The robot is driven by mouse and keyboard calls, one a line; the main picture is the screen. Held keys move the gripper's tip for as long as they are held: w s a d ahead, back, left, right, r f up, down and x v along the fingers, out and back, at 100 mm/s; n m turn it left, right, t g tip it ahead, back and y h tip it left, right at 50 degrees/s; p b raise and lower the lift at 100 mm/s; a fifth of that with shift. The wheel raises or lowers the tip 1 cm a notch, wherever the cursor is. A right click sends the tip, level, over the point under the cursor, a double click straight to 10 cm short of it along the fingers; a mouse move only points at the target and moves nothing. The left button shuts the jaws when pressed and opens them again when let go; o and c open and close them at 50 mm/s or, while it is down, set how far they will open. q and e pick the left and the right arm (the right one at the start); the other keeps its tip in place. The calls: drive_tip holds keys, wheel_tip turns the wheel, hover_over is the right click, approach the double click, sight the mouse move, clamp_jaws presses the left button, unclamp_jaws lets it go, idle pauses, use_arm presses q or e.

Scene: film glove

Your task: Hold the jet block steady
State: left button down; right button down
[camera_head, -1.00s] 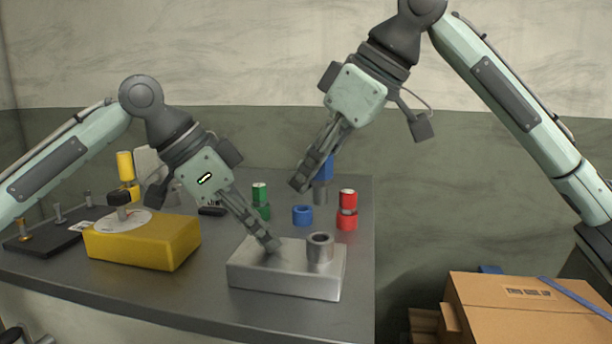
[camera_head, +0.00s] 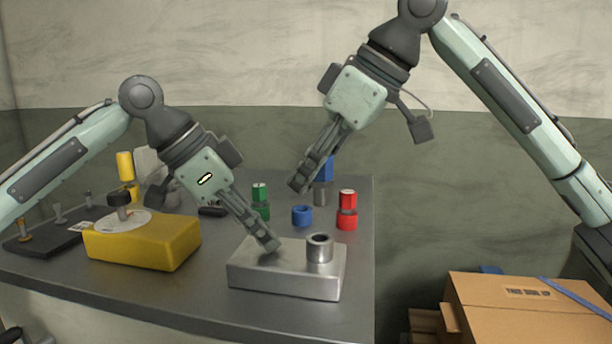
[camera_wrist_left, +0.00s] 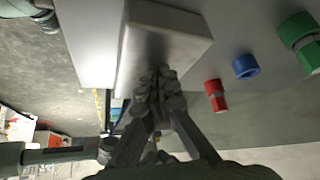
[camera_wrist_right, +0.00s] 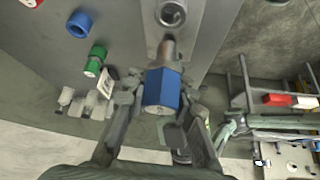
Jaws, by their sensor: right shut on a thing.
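The jet block, a silver metal block (camera_head: 285,281) with a hollow round post (camera_head: 320,250) at its right end, lies on the table. My left gripper (camera_head: 273,245) has its fingertips together at the block's top, left of the post; nothing shows between them. The left wrist view shows the block's plain face (camera_wrist_left: 165,45) right at the fingertips (camera_wrist_left: 158,88). My right gripper (camera_head: 301,186) is shut on a blue hexagonal piece (camera_wrist_right: 161,90) with a grey cylindrical end (camera_wrist_right: 166,52). It is held above the table, behind the block; the post's opening (camera_wrist_right: 171,13) shows beyond it.
Behind the block stand a green piece (camera_head: 260,201), a blue ring (camera_head: 302,215) and a red piece (camera_head: 347,210). A yellow box (camera_head: 150,245) and a dark tray with pegs (camera_head: 45,235) are left. A cardboard box (camera_head: 520,305) stands right, past the table edge.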

use_arm(q)
drive_tip(key=shift+s+f, duration=0.15)
drive_tip(key=shift+f, duration=0.25)
use_arm(e)
drive_tip(key=shift+f, duration=3.35)
drive_tip(key=c, duration=1.2)
unclamp_jaws()
drive_tip(key=shift+d, duration=0.1)
drive_tip(key=v, duration=1.2)
drive_tip(key=shift+s, duration=0.1)
